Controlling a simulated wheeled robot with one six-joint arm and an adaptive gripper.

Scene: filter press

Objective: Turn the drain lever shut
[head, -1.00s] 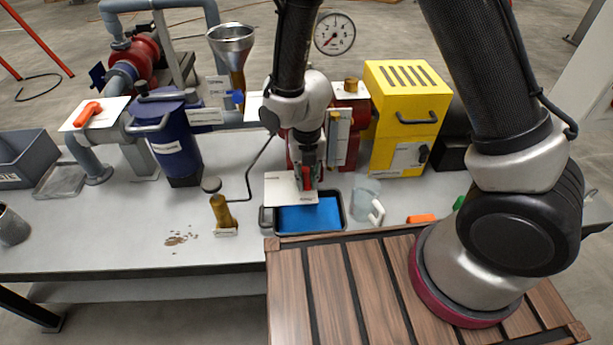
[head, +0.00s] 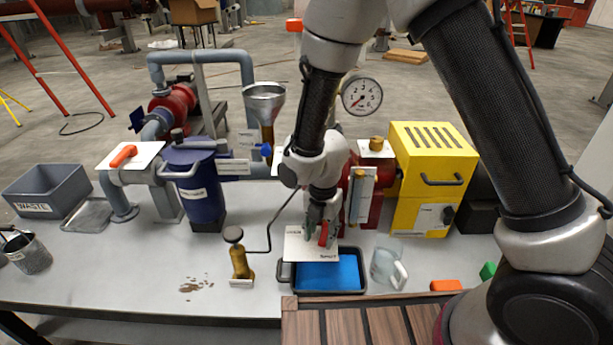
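A white label plate (head: 301,247) with small lettering stands at the back edge of the blue-lined tray. A red lever (head: 323,236) shows in front of its right side, and I take it for the drain lever. My gripper (head: 322,228) points down at this lever from above, with its fingertips at or around it. The fingers and wrist hide the lever's upper part and pivot. I cannot tell whether the fingers are closed on it or only beside it.
The blue-lined tray (head: 329,275) lies just below the plate. A clear jug (head: 386,264) stands to its right and a brass hand pump (head: 240,262) to its left. A yellow box (head: 428,175) stands behind right. Another orange lever (head: 123,156) is far left.

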